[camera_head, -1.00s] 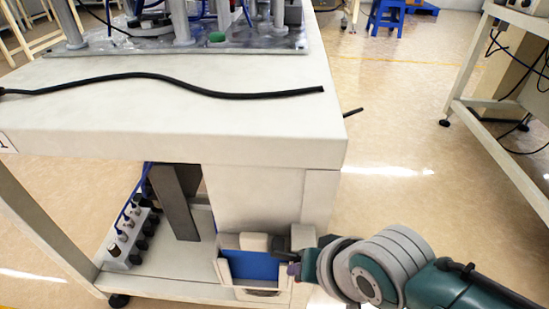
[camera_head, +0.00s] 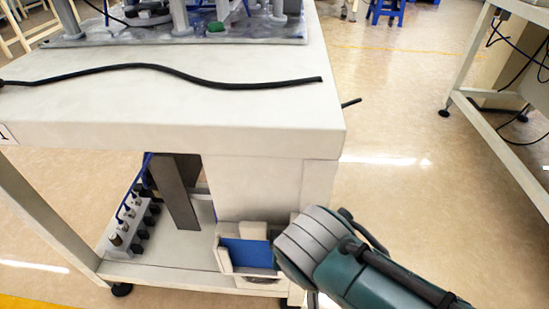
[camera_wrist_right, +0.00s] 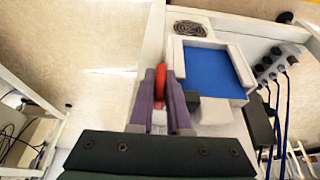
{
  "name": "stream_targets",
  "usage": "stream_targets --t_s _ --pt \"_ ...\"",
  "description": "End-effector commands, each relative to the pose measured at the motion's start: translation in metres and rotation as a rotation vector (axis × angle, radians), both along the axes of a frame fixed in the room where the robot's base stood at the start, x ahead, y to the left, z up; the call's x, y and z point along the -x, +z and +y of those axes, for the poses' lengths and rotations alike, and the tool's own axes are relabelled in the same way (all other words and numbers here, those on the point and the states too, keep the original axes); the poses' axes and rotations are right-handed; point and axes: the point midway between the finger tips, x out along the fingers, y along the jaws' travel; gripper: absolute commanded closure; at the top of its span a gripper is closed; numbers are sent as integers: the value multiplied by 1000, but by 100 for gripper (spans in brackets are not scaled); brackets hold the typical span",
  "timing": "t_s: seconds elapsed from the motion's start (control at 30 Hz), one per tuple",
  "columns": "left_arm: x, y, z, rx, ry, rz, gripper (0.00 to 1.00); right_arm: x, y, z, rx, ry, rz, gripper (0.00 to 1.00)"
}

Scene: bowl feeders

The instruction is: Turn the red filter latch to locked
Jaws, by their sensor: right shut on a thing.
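The red filter latch (camera_wrist_right: 160,84) shows in the right wrist view as a narrow red piece between the purple fingers of my right gripper (camera_wrist_right: 162,78). The fingers are shut on it, at the side of the machine's pale cabinet, beside the blue-bottomed tray. The fingers hide part of the latch, and I cannot tell its exact angle. In the head view my right wrist covers the gripper and the latch. My left gripper is not in view.
The blue-bottomed tray (camera_head: 223,255) sticks out low on the cabinet, close to my right wrist. A round grille (camera_wrist_right: 189,28) is beyond it in the wrist view. A black cable (camera_head: 190,83) lies on the table top (camera_head: 130,110). Open floor (camera_head: 420,220) lies to the right.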

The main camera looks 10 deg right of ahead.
Motion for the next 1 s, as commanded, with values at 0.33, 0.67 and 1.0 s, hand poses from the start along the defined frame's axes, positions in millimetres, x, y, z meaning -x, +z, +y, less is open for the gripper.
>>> stream_targets --t_s 0.33,0.67,1.0 --pt "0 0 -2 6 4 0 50 1 -2 -2 2 0 3 61" --pt "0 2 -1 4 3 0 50 1 1 -1 2 0 3 55" --pt "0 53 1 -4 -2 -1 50 22 59 6 0 -1 3 55"
